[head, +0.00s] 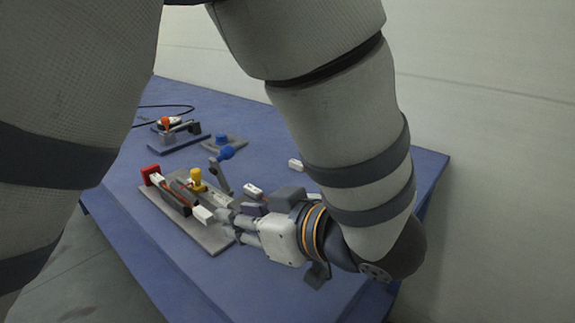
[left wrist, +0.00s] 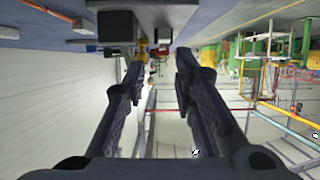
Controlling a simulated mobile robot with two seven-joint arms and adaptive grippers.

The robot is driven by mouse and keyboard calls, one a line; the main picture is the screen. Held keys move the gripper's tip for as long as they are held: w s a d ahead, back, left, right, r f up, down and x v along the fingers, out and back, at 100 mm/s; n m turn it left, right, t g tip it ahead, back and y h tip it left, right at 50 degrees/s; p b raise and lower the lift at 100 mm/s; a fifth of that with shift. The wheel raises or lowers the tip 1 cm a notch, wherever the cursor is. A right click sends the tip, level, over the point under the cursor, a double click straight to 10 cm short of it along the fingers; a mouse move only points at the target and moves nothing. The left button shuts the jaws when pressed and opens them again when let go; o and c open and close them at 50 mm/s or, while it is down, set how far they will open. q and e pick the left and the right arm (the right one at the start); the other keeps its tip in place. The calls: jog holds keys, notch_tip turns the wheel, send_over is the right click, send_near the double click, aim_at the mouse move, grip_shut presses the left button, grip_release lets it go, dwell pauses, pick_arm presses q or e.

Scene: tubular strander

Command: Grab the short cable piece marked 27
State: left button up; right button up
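My left gripper (head: 231,226) is low over the front of the blue table, beside the grey fixture plate (head: 199,232). In the left wrist view its two dark fingers (left wrist: 161,62) stand apart with nothing between them. Small white-ended pieces lie near it: one white block (head: 203,214) at the fixture's near end, close to the fingertips, and one white piece (head: 253,191) just behind the gripper. Another white piece (head: 296,165) lies farther back, beside my arm. No number is readable, so I cannot tell which piece is marked 27. My right gripper is not in view.
The fixture carries a red block (head: 151,174) and a yellow knob (head: 196,175). A blue-knobbed device (head: 222,140) and an orange-knobbed device (head: 165,123) with a black cable (head: 163,106) stand farther back. The table's front left is clear.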

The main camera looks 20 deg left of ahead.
aim_at(201, 211)
pick_arm(q)
jog(key=x, duration=0.7)
jog(key=b+x, duration=0.1)
jog(key=x, duration=0.3)
jog(key=shift+s+a, duration=0.3)
grip_shut()
